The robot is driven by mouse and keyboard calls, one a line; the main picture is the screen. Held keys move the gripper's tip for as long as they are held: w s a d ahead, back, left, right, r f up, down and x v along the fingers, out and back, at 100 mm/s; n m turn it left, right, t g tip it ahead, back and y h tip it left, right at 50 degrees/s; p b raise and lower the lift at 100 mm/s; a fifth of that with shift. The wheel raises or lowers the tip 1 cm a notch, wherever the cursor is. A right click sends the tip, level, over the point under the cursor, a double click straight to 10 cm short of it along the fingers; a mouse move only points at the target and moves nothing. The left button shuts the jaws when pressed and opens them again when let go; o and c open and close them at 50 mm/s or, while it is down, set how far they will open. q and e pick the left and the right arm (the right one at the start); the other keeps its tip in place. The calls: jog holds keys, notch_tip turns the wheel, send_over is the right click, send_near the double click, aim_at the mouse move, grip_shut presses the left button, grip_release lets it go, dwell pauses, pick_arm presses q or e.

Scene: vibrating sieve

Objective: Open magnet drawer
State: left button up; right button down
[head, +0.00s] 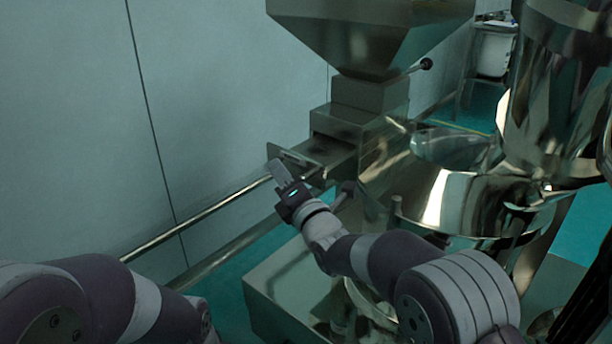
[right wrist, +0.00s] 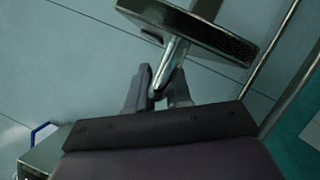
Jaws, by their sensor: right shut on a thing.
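The magnet drawer shows in the head view as a metal front plate (head: 297,161) below the hopper neck. The plate appears to stand out from the housing (head: 352,122), with part of the drawer body visible behind it. In the right wrist view the plate (right wrist: 205,28) is at the top, and a round metal handle (right wrist: 171,64) sticks out from it. My right gripper (head: 279,176) is at the plate's near side. In the right wrist view its fingers (right wrist: 159,92) are shut on the handle's end. My left gripper is out of view; only my left arm shows, at bottom left.
A large metal hopper (head: 370,30) is above the drawer. The polished round sieve bowl (head: 455,200) stands to the right. A metal rail (head: 200,215) runs along the pale wall (head: 70,130) at left. A metal box (head: 290,285) stands below my right arm.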

jog(key=s+a, duration=0.1)
jog(key=s, duration=0.1)
jog(key=s+a+b, duration=0.1)
jog(key=s+a, duration=0.1)
jog(key=shift+s+f, duration=0.1)
jog(key=c, duration=1.4)
grip_release()
jog(key=p+v, duration=0.3)
jog(key=v, duration=0.9)
jog(key=shift+s+d, duration=0.2)
jog(key=shift+s, duration=0.1)
